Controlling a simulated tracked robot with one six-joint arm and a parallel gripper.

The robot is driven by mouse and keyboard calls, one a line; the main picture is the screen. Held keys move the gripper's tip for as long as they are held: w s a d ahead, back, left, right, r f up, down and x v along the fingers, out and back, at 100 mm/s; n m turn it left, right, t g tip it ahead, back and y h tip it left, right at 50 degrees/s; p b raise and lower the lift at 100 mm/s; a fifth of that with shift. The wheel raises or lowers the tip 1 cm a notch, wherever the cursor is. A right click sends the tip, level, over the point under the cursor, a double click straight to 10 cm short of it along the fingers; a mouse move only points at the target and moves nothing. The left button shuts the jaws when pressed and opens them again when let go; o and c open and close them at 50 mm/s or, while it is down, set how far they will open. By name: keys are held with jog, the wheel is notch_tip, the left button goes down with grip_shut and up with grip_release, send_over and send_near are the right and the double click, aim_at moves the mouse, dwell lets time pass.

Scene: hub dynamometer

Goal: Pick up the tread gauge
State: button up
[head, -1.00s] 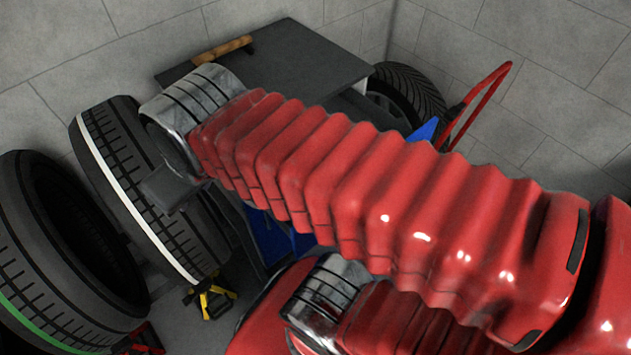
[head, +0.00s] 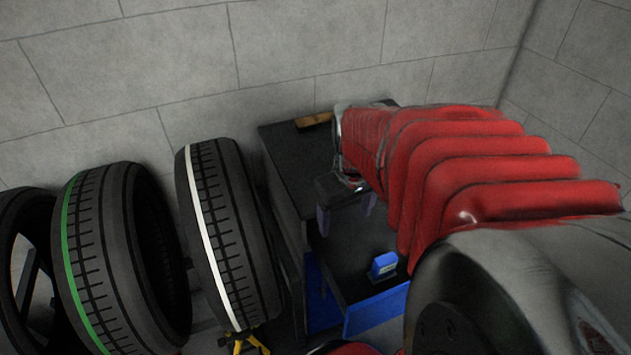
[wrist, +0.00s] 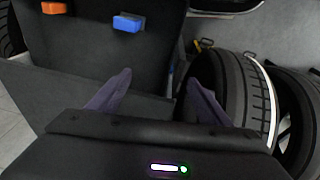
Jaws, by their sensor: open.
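My gripper (head: 346,212) is open and empty over the dark workbench, its purple fingers pointing down; they also show in the wrist view (wrist: 158,80). A small blue block with a pale label (head: 384,265) sits on a dark lower surface, below and right of the fingers. The blue block also shows in the wrist view (wrist: 128,22), above and apart from the fingertips. A small orange item (wrist: 54,7) lies left of it, cut by the top edge; I do not make it out in the head view. I cannot tell which of these two is the tread gauge.
The dark bench top (head: 290,155) carries a brown wooden piece (head: 313,120) near the wall. Blue panels (head: 375,312) front the lower part. Tyres stand on the left, one with a white stripe (head: 215,230), one with a green stripe (head: 105,255). My red arm hides the right side.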

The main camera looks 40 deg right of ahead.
jog(key=m+g+y, duration=0.1)
jog(key=g, duration=0.1)
send_over(387, 259)
notch_tip(387, 259, down, 7)
jog(key=shift+s+d+f, duration=0.1)
jog(key=shift+s+d, duration=0.05)
jog(key=shift+s, duration=0.05)
jog(key=shift+f, duration=4.3)
jog(key=shift+w+f, duration=0.15)
jog(key=shift+f, duration=1.15)
jog(key=shift+w+f, duration=0.1)
jog(key=shift+f, duration=1.2)
jog(key=c, duration=1.2)
